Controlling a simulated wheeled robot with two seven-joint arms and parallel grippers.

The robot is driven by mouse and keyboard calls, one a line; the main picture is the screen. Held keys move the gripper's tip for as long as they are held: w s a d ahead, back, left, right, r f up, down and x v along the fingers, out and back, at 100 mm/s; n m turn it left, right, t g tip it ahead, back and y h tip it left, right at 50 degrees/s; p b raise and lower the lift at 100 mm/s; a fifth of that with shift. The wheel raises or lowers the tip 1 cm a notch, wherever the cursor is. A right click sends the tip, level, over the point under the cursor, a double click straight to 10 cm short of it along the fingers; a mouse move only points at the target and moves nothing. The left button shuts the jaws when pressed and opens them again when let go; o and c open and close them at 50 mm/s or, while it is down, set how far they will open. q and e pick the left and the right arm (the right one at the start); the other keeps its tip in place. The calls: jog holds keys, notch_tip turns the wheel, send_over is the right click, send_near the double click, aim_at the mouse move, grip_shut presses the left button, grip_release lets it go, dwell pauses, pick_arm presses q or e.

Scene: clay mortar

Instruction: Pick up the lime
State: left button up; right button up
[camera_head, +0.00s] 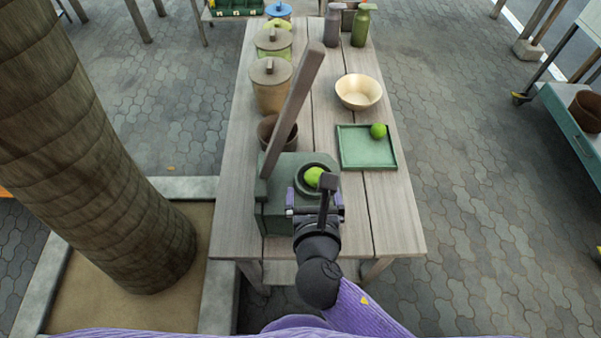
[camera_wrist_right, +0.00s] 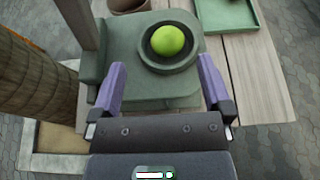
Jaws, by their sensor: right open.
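A green lime (camera_head: 313,176) sits in the round cup of a grey-green press-like block (camera_head: 271,213) at the near end of the table. It also shows in the right wrist view (camera_wrist_right: 168,41), resting in the cup (camera_wrist_right: 153,67) beyond my fingertips. My right gripper (camera_head: 316,203) is open and empty, with its two purple fingers spread on the near side of the lime; in the right wrist view the fingers (camera_wrist_right: 161,78) are apart. A second lime (camera_head: 378,130) lies on a green tray (camera_head: 356,160) to the right. My left gripper is not in view.
A long lever (camera_head: 300,98) rises from the block's left side. A brown pot (camera_head: 268,128), lidded jars (camera_head: 270,92), a cream bowl (camera_head: 358,92) and bottles (camera_head: 361,27) stand farther back on the wooden table (camera_head: 398,222). A thick trunk (camera_head: 85,130) stands left. The table's right front is clear.

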aim_at(316, 178)
jog(key=b+x, duration=0.1)
jog(key=x, duration=0.3)
jog(key=b+x, duration=0.1)
jog(key=x, duration=0.2)
jog(key=shift+d+f+b, duration=0.25)
jog(key=shift+d+b, duration=0.1)
jog(key=shift+d, duration=0.05)
jog(key=shift+w, duration=0.15)
jog(key=shift+r, duration=0.1)
jog(key=shift+c, duration=0.4)
grip_shut()
notch_tip(316, 178, up, 10)
jog(key=p, duration=0.6)
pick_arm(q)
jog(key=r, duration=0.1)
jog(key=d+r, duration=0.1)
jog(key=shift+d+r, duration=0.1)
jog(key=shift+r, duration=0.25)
